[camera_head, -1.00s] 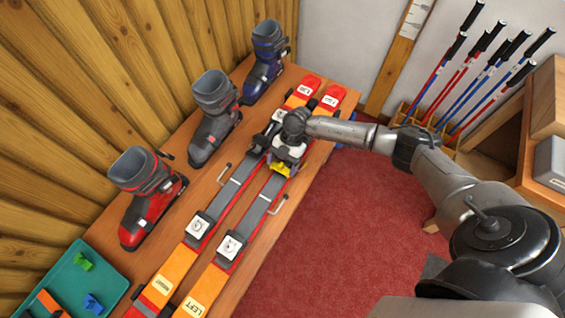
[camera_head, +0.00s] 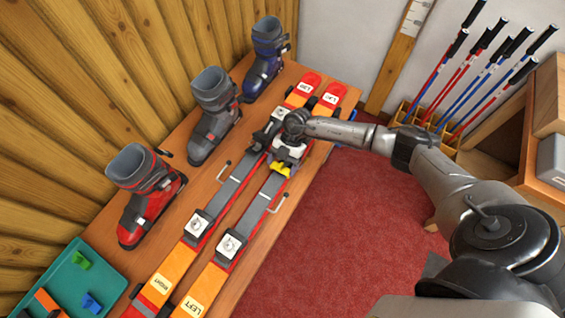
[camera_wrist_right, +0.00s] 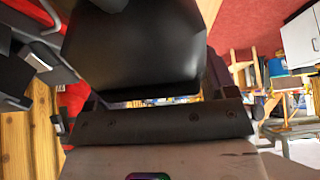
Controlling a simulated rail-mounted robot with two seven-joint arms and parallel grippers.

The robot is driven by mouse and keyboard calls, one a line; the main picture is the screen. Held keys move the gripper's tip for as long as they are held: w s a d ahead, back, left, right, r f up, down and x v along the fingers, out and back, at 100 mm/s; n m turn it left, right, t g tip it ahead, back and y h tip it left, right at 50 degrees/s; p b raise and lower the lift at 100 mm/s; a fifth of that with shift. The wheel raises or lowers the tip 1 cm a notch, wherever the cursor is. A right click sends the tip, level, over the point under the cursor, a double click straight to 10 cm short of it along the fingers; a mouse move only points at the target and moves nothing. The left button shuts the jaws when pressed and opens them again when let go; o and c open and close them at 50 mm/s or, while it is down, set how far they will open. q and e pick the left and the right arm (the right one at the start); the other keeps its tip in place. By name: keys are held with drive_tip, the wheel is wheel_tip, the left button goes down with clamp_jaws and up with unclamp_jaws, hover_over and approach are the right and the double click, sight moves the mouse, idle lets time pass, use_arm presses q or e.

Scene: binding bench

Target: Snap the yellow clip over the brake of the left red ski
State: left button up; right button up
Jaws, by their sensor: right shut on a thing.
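The left red ski (camera_head: 205,287), marked LEFT, lies on the bench beside the ski marked RIGHT (camera_head: 175,265). A thin brake arm (camera_head: 283,200) sticks out from its side near the binding. My right gripper (camera_head: 284,161) is over the left ski's rear binding, shut on the yellow clip (camera_head: 281,169). The clip shows just below the fingers, close to the ski. I cannot tell whether it touches the brake, as the gripper hides the contact. In the right wrist view a large black shape (camera_wrist_right: 135,50) fills the middle and the clip is not visible. My left gripper is not in view.
Red (camera_head: 145,195), grey (camera_head: 212,115) and blue (camera_head: 265,60) boots stand along the wall side of the bench (camera_head: 200,165). A green tray (camera_head: 112,280) with small coloured clips is at lower left. Ski poles (camera_head: 480,75) stand in a rack at the right.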

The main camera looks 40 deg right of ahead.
sight(279, 167)
drive_tip(key=shift+f, duration=0.1)
drive_tip(key=o, duration=0.9)
drive_tip(key=shift+r+p, duration=2.35)
drive_tip(key=shift+p, duration=0.1)
wheel_tip(279, 167, up, 5)
drive_tip(key=p, duration=0.5)
drive_tip(key=shift+r+p, duration=0.2)
drive_tip(key=shift+p, duration=0.1)
